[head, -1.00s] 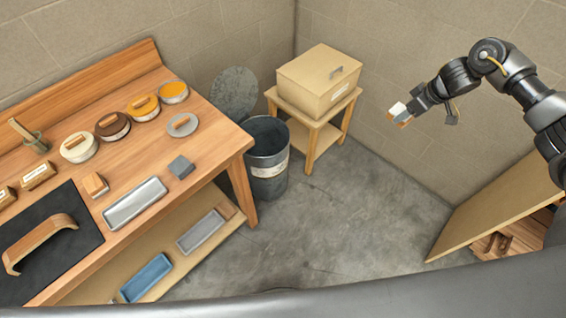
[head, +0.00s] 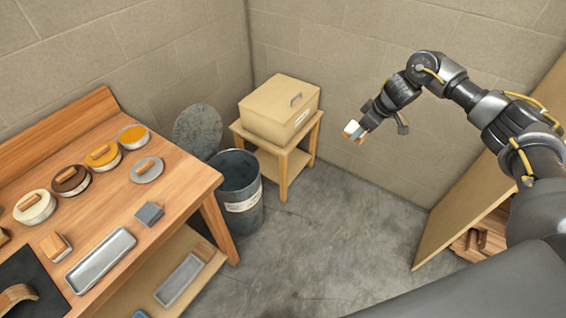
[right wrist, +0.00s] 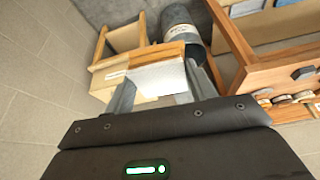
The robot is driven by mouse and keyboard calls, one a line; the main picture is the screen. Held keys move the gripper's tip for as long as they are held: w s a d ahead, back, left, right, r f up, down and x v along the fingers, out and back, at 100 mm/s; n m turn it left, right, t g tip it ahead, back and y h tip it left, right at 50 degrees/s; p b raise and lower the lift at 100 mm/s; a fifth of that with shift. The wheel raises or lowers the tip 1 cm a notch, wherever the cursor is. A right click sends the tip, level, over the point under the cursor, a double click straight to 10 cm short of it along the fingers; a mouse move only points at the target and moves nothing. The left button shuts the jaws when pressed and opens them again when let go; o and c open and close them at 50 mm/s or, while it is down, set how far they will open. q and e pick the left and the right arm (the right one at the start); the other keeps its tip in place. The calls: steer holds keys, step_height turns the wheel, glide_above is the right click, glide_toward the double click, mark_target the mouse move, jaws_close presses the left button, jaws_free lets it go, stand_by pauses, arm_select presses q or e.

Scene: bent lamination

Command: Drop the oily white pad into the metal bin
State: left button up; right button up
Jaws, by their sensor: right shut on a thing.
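My right gripper (head: 363,124) is shut on a white pad (head: 352,128) with an orange-brown, wood-like edge. It holds the pad in the air, to the right of the metal bin (head: 243,206) and apart from it. In the right wrist view the white pad (right wrist: 160,78) sits between the fingers, and the metal bin (right wrist: 178,20) shows beyond it. The bin stands on the floor with its round lid tilted up behind it, so its mouth is open. I cannot make out oil on the pad. My left gripper is not in view.
A cardboard-coloured box (head: 272,115) sits on a small wooden stand (head: 300,163) between the bin and my right gripper. The wooden bench (head: 182,192) with tins, a metal tray (head: 100,262) and a grey block (head: 149,214) is at the left. A wooden panel (head: 455,235) stands at the right.

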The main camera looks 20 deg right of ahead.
steer(key=s+a+n+b, duration=0.1)
steer(key=s+a+b, duration=0.15)
steer(key=a, duration=0.35)
steer(key=s+a+n+b, duration=0.1)
steer(key=a+b, duration=0.2)
steer(key=a, duration=0.3)
steer(key=s+a+f+b, duration=0.2)
steer(key=s+a, duration=0.2)
steer(key=s, duration=0.2)
steer(key=s+a+f+n+g+y+b, duration=0.1)
steer(key=s+a+b, duration=0.2)
steer(key=s, duration=0.3)
steer(key=shift+s+a+f+n, duration=0.3)
steer(key=shift+s+a+f, duration=0.1)
steer(key=shift+a, duration=0.1)
